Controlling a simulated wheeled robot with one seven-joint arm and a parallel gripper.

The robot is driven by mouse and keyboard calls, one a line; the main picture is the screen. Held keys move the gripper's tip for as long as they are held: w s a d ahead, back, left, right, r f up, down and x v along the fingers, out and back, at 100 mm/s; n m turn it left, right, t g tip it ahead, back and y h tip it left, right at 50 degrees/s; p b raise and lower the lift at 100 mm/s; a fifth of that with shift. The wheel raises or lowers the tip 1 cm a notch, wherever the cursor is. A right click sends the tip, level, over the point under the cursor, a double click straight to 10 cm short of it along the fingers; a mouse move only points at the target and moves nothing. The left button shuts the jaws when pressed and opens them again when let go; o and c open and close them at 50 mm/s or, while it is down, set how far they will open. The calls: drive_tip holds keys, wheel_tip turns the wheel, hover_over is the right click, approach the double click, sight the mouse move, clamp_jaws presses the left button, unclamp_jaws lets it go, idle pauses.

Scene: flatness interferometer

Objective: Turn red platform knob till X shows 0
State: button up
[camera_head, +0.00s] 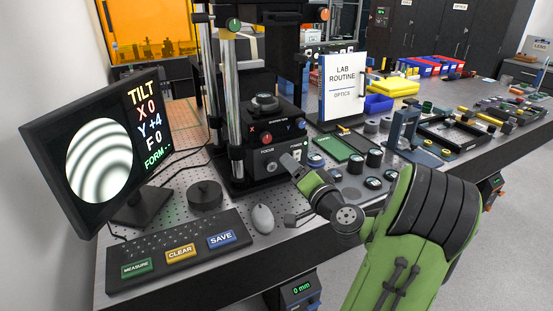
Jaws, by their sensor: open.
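The red platform knob (266,139) is on the front of the black interferometer platform (272,122), beside a small "X" mark. The monitor (100,158) at the left shows curved fringes and reads TILT, X 0, Y +4, F 0 and FORM with dashes. My gripper (288,160) is in front of the platform, a little below and right of the red knob, and looks apart from it. Its jaws are open, with no object visible between them; they are small and partly hidden by my wrist. A blue knob (302,126) is at the platform's right.
A keypad (175,250) with MEASURE, CLEAR and SAVE keys and a grey mouse (263,218) lie in front. A black round puck (205,194) stands near the left post. Several small round parts, trays and a LAB ROUTINE sign (342,88) crowd the bench to the right.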

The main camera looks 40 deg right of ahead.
idle(0.8)
drive_tip(key=w+a+n+g+y+p, duration=0.15)
drive_tip(key=a+n+g+y, duration=0.35)
drive_tip(key=a, duration=0.7)
drive_tip(key=w+a+n+g+y+p, duration=0.15)
drive_tip(key=a+n, duration=0.45)
drive_tip(key=a, duration=0.7)
drive_tip(key=s+a+r+n+g+p, duration=0.1)
drive_tip(key=s+a+g, duration=0.1)
drive_tip(key=s, duration=0.8)
drive_tip(key=s+a+r+n+g+h+p, duration=0.1)
drive_tip(key=s+a+r+n+g+p, duration=0.1)
drive_tip(key=s, duration=0.9)
drive_tip(key=shift+a+g, duration=0.65)
drive_tip(key=shift+a, duration=0.1)
drive_tip(key=shift+w+h, duration=0.1)
drive_tip(key=shift+h, duration=0.15)
